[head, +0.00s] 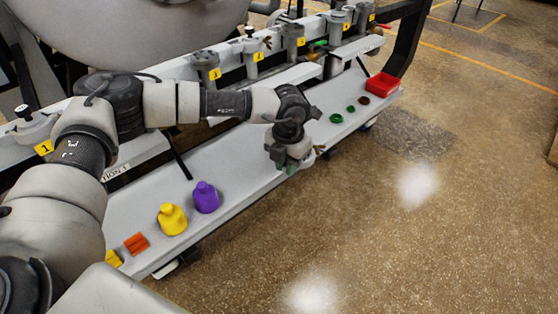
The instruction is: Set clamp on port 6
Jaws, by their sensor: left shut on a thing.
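My left gripper (291,163) hangs over the front edge of the long grey shelf, pointing down. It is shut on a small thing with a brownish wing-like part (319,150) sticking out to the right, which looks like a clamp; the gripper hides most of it. A row of grey ports with yellow number tags runs along the rail behind, including one port (207,62) at the middle left and another (293,38) farther back. The tag digits are too small to read surely, so I cannot tell which is port 6. My right gripper is not in view.
The floor at right is clear.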

